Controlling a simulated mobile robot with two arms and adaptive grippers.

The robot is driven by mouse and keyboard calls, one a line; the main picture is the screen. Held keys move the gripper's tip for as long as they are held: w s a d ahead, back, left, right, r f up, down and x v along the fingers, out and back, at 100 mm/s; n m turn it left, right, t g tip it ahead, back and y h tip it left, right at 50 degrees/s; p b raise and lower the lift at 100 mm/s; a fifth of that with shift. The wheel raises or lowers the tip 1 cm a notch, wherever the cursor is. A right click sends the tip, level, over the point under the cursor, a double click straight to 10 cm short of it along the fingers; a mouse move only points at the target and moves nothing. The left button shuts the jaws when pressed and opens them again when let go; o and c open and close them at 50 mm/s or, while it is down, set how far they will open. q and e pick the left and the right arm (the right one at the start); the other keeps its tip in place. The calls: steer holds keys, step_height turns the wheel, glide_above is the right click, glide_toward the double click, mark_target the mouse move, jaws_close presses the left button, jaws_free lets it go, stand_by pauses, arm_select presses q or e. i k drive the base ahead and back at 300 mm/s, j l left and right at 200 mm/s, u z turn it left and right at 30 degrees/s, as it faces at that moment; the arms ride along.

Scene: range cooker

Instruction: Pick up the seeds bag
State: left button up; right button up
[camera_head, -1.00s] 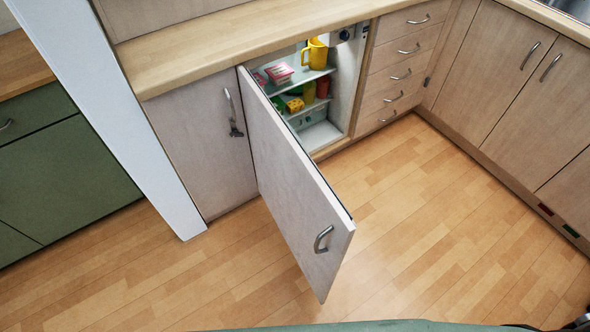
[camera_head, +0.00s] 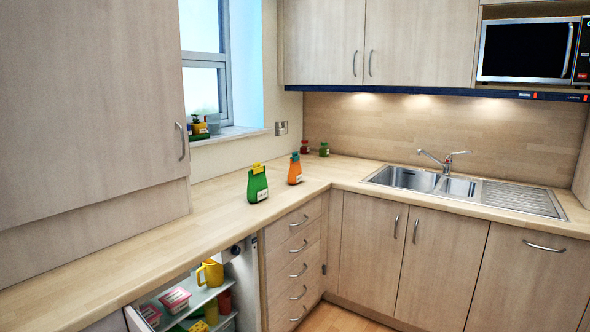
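Two small bag-shaped packs stand upright on the wooden worktop (camera_head: 130,238). One is a green pack (camera_head: 257,190) with a yellow top and a pale label. The other is an orange pack (camera_head: 295,172) with a green top and a pale label, a little further back and to the right. The labels are too small to read, so I cannot tell which one is the seeds bag. Neither of my grippers is in the head view.
Below the worktop, an open fridge holds a yellow jug (camera_head: 210,273) and pink-and-white tubs (camera_head: 175,300). Small jars (camera_head: 324,149) stand in the back corner. A sink (camera_head: 405,178) is at the right. Bottles (camera_head: 198,126) stand on the windowsill. The worktop left of the packs is clear.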

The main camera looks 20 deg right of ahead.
mark_target(295, 175)
steer(key=i+l, duration=0.1)
steer(key=l, duration=0.8)
steer(key=i+l, duration=0.15)
steer(key=l, duration=0.3)
